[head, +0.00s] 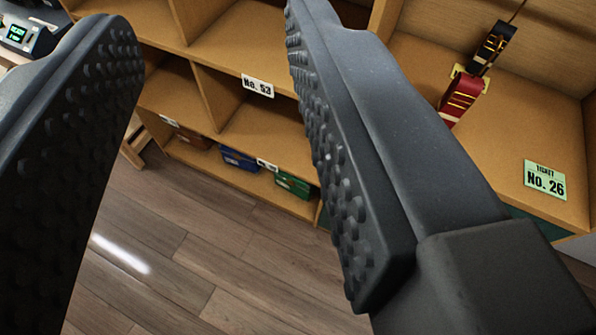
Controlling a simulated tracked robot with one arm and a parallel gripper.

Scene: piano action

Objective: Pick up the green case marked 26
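My gripper (208,35) is open, with its two dark studded fingers wide apart and nothing between them. A green ticket (544,180) reading "TICKET No. 26" lies on the wooden shelf surface at the right, to the right of my right finger. A small green case (292,184) sits in the lowest shelf row, beyond the fingers and just left of the right finger. No number is readable on it. A dark green strip (536,222) shows below the shelf edge under the ticket; I cannot tell what it belongs to.
The wooden shelving (215,75) bears a "No. 53" label (257,86). A blue case (239,158) and a brown one (193,138) sit left of the green case. A red item (461,97) and a black item (493,46) stand at upper right. Wood floor (190,250) is clear.

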